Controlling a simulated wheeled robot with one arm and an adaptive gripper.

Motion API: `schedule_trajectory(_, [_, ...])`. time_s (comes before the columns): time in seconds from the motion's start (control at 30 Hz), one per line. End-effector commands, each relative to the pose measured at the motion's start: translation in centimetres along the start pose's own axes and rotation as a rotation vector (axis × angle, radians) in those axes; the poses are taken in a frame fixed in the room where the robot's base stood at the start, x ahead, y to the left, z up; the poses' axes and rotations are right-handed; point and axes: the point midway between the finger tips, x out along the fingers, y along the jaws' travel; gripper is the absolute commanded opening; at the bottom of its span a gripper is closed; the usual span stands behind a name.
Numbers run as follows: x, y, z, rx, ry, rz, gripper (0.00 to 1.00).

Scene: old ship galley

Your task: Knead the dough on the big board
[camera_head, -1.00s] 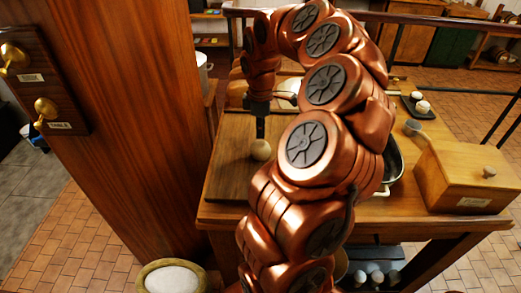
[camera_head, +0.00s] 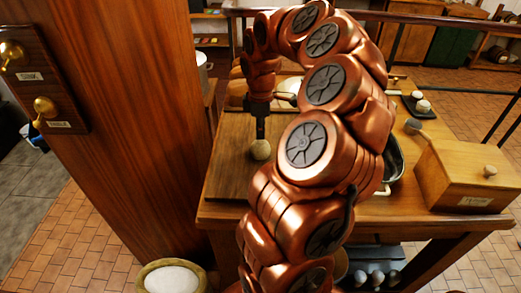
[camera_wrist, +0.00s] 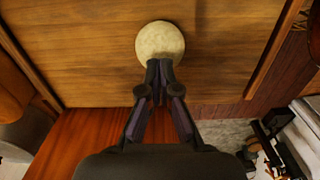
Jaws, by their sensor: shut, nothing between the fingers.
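A pale round ball of dough (camera_head: 260,150) sits on the big wooden board (camera_head: 228,170) at the left of the table. It also shows in the wrist view (camera_wrist: 159,41), near the board's edge. My gripper (camera_head: 261,136) points down at the dough, with its fingers shut and nothing between them. In the wrist view the fingertips (camera_wrist: 160,66) meet at the dough's lower edge. I cannot tell whether they press on it or are just above it. My arm hides the right part of the board in the head view.
A wooden box with a knob (camera_head: 465,175) stands at the table's right. A metal pan (camera_head: 394,165) is partly hidden behind my arm. A wooden post (camera_head: 125,110) rises close at the left. A round tub with white contents (camera_head: 170,278) stands below the table.

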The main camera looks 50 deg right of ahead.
Motion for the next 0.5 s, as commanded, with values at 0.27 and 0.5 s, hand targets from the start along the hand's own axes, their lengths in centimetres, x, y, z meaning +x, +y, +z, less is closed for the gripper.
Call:
schedule_trajectory(0.27, [0.8, 0.0, 0.0, 0.0, 0.0, 0.0, 0.0])
schedule_trajectory(0.5, [1.4, 0.0, 0.0, 0.0, 0.0, -0.001, 0.0])
